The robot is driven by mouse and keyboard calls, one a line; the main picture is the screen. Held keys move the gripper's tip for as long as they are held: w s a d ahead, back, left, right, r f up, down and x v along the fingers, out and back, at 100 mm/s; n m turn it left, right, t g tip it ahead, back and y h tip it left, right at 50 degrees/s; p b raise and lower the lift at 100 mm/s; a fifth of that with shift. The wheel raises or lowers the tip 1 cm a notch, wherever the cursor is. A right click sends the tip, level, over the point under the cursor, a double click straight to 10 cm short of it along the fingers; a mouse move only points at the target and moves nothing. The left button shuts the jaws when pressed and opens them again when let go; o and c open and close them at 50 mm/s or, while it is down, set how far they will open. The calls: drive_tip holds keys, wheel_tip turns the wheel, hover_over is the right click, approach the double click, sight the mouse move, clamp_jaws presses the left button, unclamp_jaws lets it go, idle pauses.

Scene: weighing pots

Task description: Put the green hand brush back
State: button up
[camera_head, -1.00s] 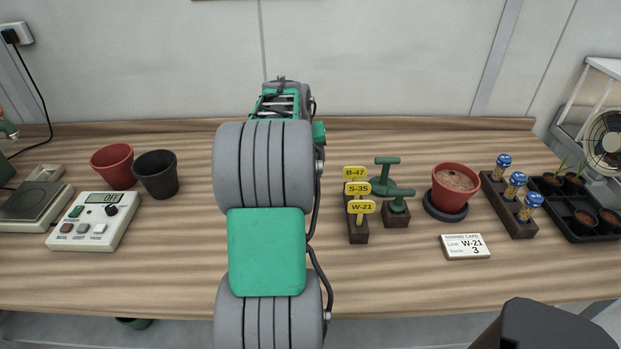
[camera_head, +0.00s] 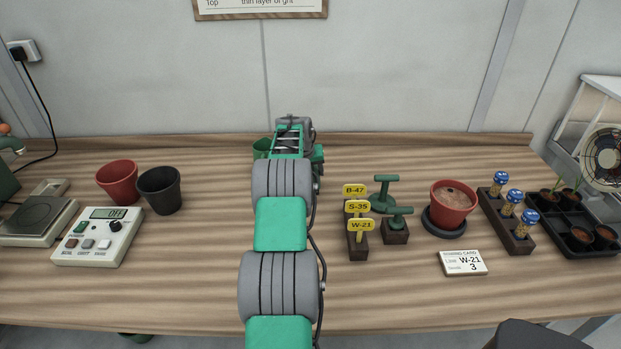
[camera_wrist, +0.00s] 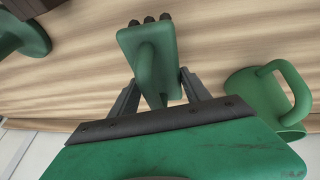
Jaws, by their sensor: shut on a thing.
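The green hand brush (camera_wrist: 149,49), with dark bristle tufts at its far end, is between my gripper's fingers (camera_wrist: 160,92) in the wrist view. My gripper is shut on it. Wood surface shows behind the brush; I cannot tell whether the brush touches it. In the head view my arm hides the brush and the fingertips.
A green mug (camera_wrist: 262,97) is close to my gripper, at the right in the wrist view. Green tampers (camera_head: 384,196), yellow labels (camera_head: 358,207) and a filled red pot (camera_head: 452,203) stand right of my arm. Empty pots (camera_head: 160,190) and a scale (camera_head: 38,217) stand left.

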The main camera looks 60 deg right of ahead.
wheel_tip(320, 180, down, 3)
drive_tip(key=shift+r+p, duration=0.1)
drive_tip(key=shift+p, duration=0.35)
drive_tip(key=shift+f+b, duration=0.35)
drive_tip(key=shift+f, duration=0.1)
drive_tip(key=o, duration=1.3)
drive_tip(key=shift+r, duration=0.15)
